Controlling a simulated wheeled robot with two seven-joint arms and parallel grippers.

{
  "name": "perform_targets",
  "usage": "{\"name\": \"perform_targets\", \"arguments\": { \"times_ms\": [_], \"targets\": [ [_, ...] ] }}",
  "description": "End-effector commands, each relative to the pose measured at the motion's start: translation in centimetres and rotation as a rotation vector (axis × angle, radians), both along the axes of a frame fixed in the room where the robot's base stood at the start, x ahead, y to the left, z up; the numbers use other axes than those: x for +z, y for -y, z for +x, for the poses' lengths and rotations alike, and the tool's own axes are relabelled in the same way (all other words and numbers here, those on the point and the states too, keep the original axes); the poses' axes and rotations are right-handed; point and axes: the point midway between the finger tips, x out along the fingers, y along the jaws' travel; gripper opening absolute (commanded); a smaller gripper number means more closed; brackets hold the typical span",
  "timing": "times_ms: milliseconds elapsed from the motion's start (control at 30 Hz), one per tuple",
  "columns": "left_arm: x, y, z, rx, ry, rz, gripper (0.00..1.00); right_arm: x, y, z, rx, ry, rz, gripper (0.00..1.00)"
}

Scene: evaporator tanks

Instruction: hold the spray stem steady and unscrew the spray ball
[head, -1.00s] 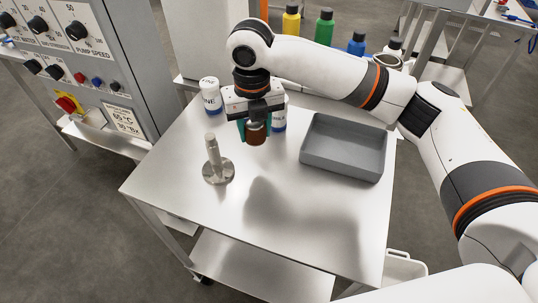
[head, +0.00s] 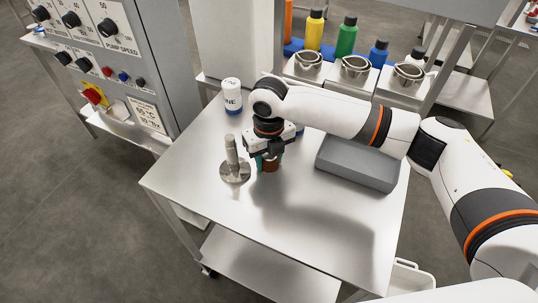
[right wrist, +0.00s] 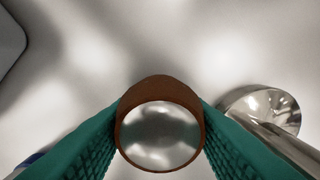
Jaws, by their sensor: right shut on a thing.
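The metal spray stem (head: 231,152) stands upright on its round flanged foot on the steel table; nothing holds it. It also shows at the right of the right wrist view (right wrist: 262,112). My right gripper (head: 270,161) is shut on a brown cylindrical piece (head: 270,167), just right of the stem and low over the table. In the right wrist view, the teal fingers press both sides of the brown piece (right wrist: 160,86), a ring around a shiny metal-looking centre. I cannot tell whether it is the spray ball or whether it touches the table. My left gripper is out of view.
A grey tray (head: 358,165) lies on the table at the right, partly behind my arm. A white tub (head: 232,96) stands at the back left. Steel bowls (head: 309,64) and coloured bottles (head: 346,38) stand behind. The table's front is clear.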

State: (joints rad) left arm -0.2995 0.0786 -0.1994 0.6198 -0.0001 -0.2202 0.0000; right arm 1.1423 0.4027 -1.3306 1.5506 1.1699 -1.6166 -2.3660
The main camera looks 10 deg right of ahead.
Motion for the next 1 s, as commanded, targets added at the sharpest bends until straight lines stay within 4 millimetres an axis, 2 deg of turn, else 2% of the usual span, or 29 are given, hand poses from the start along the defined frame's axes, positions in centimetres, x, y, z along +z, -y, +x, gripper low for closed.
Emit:
{"name": "perform_targets", "arguments": {
  "times_ms": [333,367,500,800,867,1000],
  "targets": [
    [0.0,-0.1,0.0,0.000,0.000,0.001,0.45,-0.4,0.0,0.0,0.000,0.001,-0.001,0.14],
    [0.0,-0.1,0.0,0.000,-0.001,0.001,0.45,-0.4,0.0,0.0,-0.001,0.001,-0.001,0.43],
    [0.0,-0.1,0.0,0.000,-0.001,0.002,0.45,-0.4,0.0,0.0,0.000,0.001,-0.001,0.63],
    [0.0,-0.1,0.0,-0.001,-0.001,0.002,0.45,-0.2,0.0,0.1,-0.001,0.002,0.000,0.63],
    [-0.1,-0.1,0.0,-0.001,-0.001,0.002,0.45,0.2,0.0,0.1,0.000,0.003,0.001,0.63],
    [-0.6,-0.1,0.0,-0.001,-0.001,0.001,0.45,2.2,0.0,0.1,-0.001,0.006,0.002,0.63]
  ]
}}
